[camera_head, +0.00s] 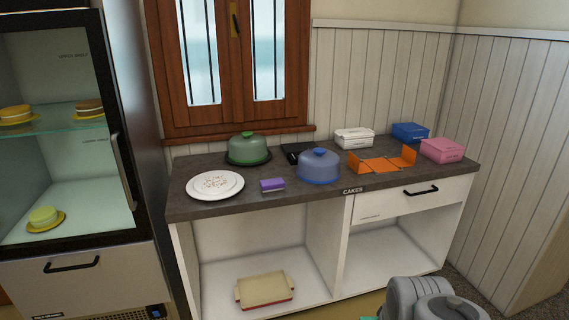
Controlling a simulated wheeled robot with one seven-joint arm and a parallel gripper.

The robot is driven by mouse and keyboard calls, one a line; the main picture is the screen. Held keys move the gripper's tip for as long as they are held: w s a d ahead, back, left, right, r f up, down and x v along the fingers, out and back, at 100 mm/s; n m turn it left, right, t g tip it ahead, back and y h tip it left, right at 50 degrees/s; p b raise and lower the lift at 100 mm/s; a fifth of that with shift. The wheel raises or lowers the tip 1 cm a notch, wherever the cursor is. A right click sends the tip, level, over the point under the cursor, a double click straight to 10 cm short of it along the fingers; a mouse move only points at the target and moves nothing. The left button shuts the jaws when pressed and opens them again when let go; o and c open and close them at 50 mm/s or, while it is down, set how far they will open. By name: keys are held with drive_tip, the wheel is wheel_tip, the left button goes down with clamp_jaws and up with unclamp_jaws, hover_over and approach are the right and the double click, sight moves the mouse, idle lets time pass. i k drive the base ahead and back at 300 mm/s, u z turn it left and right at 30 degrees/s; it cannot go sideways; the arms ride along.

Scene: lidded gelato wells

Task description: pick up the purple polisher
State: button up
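A small purple block with a paler lower part (272,185), which looks like the purple polisher, lies on the dark countertop (230,206) near its front edge. It sits between a white plate with a speckled round top to its left and a blue domed cover to its right. Nothing touches it. Grey rounded links of my arm show at the bottom right, in front of the counter. My gripper itself cannot be made out in this view.
A blue dome (318,165), green dome (248,148) and white plate (215,185) surround the block. An open orange box (382,162) and white (354,138), blue (410,132) and pink (442,150) boxes stand right. A glass-door cabinet (128,165) stands left.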

sight(277, 184)
drive_tip(key=i, duration=2.4)
drive_tip(key=u, duration=3.35)
drive_tip(key=i, duration=0.5)
drive_tip(key=z, duration=0.1)
